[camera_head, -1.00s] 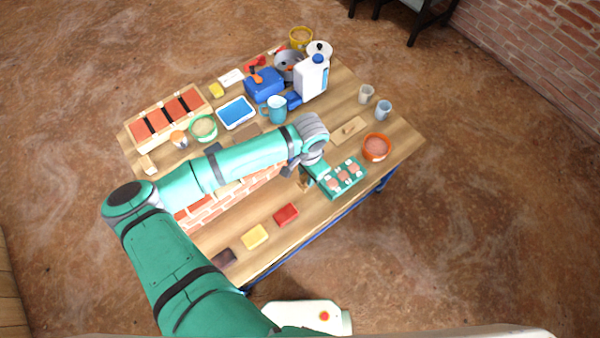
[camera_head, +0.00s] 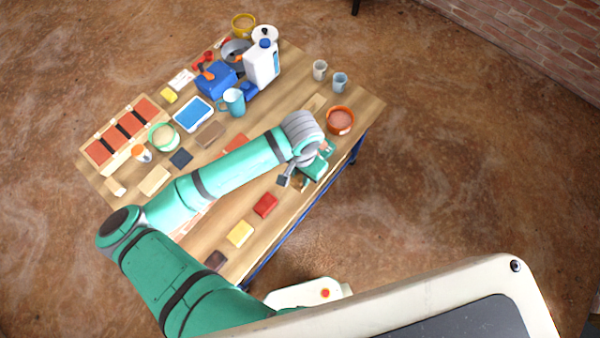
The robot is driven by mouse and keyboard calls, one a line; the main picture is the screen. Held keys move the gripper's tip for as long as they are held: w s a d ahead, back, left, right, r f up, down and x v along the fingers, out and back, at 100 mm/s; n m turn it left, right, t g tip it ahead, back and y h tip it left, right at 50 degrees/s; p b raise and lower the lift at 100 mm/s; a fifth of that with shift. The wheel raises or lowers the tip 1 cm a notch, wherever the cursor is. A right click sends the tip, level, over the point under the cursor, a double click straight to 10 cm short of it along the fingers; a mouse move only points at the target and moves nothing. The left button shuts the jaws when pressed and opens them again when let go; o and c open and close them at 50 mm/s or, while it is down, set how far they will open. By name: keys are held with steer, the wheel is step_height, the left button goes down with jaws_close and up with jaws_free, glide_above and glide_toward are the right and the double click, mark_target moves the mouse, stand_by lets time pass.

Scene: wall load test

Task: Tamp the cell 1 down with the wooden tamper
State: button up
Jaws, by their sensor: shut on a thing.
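The teal tray with the cells (camera_head: 315,168) lies near the table's right front edge. My arm's wrist and gripper cover most of it, so I cannot make out cell 1. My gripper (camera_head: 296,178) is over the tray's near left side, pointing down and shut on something. A small wooden-coloured bit (camera_head: 303,184) shows beside the fingers; it appears to be the wooden tamper, mostly hidden. I cannot tell whether it touches the tray.
An orange bowl (camera_head: 340,121) stands behind the tray, with two cups (camera_head: 340,82) further back. Red (camera_head: 265,205), yellow (camera_head: 240,234) and dark blocks line the front edge. A white jug (camera_head: 262,64), blue box and brick crate (camera_head: 124,136) stand at the back and left.

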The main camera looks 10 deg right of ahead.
jaws_close()
steer(key=w+d+f, duration=0.2)
steer(key=w+d, duration=0.2)
steer(key=w, duration=0.5)
steer(key=shift+w+d+f, duration=0.1)
steer(key=shift+w+f, duration=0.05)
steer(key=shift+f, duration=1.45)
steer(key=shift+w+d+f, duration=0.1)
steer(key=shift+w+f, duration=0.05)
steer(key=shift+f, duration=1.45)
steer(key=shift+f, duration=0.5)
steer(key=shift+s+a+f, duration=0.1)
steer(key=shift+s, duration=0.05)
step_height(320, 180, up, 7)
steer(key=shift+w+a, duration=0.15)
steer(key=shift+w, duration=0.05)
stand_by(0.5)
